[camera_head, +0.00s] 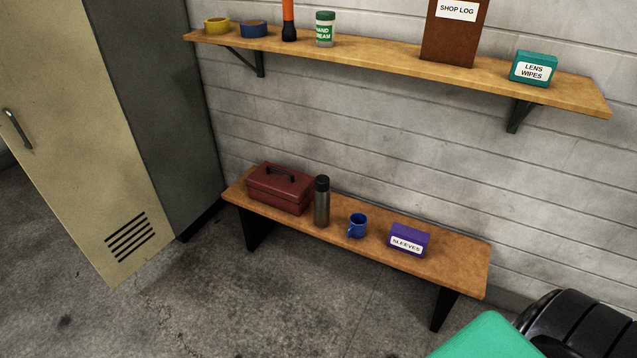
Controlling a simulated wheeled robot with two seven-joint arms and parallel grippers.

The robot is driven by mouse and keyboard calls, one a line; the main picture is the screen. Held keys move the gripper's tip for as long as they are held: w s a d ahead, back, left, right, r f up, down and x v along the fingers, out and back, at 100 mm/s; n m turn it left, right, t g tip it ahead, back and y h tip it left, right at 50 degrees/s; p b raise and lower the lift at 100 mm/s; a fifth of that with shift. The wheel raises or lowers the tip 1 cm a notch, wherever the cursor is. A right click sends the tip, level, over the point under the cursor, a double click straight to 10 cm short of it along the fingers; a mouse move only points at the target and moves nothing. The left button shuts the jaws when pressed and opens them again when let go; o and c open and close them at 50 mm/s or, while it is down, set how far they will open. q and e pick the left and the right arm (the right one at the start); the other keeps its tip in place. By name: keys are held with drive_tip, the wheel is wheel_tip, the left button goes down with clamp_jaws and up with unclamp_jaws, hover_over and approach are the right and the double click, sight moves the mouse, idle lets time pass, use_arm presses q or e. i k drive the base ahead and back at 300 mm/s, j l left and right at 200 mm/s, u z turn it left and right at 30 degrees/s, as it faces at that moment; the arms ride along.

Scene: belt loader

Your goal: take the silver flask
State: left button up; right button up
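The silver flask (322,203) stands upright on the wooden bench (457,266) by the wall. It has a dark cap and a grey metal body. It is just right of a dark red toolbox (280,189) and left of a blue mug (357,226). Its front is unobstructed in this view. Neither of my grippers is in view.
A purple SLEEVES box (409,240) is on the bench. Above, a wall shelf (385,59) holds tape rolls, a jar, a SHOP LOG binder and a LENS WIPES box. A locker (90,120) stands left. Green and black ribbed shapes fill the bottom right corner. Floor before the bench is clear.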

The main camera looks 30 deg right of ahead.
sight(321, 190)
drive_tip(key=i+j+z, duration=0.1)
drive_tip(key=i+z, duration=0.35)
drive_tip(key=i+j+z, duration=0.2)
drive_tip(key=z, duration=0.2)
drive_tip(key=i+j+z, duration=0.6)
drive_tip(key=j+z, duration=0.25)
drive_tip(key=l, duration=0.1)
